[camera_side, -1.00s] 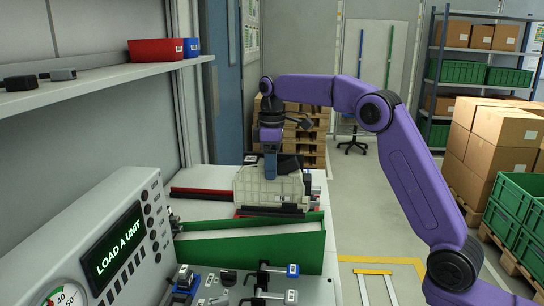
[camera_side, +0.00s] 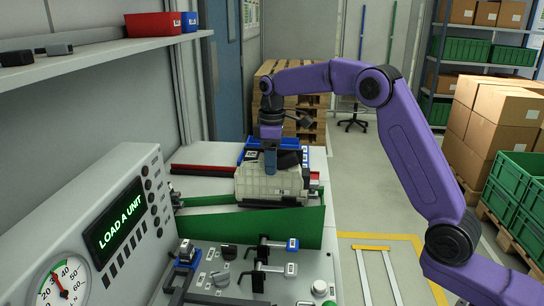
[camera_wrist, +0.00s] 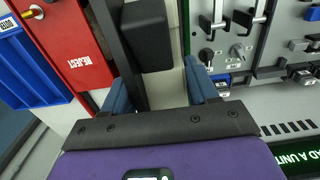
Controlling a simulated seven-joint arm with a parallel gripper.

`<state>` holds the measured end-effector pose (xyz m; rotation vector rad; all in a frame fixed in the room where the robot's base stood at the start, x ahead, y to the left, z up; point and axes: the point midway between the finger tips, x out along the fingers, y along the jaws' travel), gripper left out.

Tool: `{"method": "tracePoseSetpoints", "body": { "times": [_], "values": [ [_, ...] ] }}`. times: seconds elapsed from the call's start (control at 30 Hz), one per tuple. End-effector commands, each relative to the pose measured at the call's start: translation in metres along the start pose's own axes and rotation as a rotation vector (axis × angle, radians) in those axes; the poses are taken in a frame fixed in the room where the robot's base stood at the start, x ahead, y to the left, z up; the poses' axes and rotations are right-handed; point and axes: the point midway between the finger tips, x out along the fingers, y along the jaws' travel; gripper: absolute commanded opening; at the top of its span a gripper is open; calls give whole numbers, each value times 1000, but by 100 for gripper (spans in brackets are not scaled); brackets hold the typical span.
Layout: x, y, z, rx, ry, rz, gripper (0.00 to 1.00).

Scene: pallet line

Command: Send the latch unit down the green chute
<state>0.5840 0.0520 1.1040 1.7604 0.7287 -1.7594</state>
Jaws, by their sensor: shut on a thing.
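The latch unit (camera_side: 254,185), a cream box with dark parts, is between my gripper's blue fingers in the side view. My gripper (camera_side: 270,168) points down and is shut on it. The wrist view shows both blue fingers (camera_wrist: 160,95), with a cream body and a dark block (camera_wrist: 146,35) between them. The green chute (camera_side: 265,230) stands just in front of the unit, its tall green wall nearest the camera. The unit is at the chute's far side, partly above it; whether it touches the chute floor I cannot tell.
A red chute marked REJECT (camera_wrist: 65,40) runs behind the unit, with a blue bin (camera_wrist: 28,65) beside it. Clamps (camera_side: 270,255) and knobs stand in front of the green wall. A panel (camera_side: 120,218) at left reads LOAD A UNIT. A shelf (camera_side: 110,47) hangs above.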

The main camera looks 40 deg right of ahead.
Motion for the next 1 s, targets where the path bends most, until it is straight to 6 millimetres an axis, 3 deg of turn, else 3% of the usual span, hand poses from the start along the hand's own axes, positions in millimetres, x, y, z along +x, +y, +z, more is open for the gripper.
{"method": "tracePoseSetpoints", "body": {
  "times": [0.4, 0.43, 0.5, 0.53, 0.83, 1.0],
  "values": [
    [0, 0, 0, 0, 1, 1, 0],
    [0, 0, 0, 0, 1, 1, 62],
    [0, 0, 0, 0, 1, 1, 84],
    [0, 0, 0, 0, 1, 1, 88],
    [-1, 0, 0, 0, -1, -1, 88],
    [-15, 0, 0, 0, 2, 1, 88]
  ]
}}
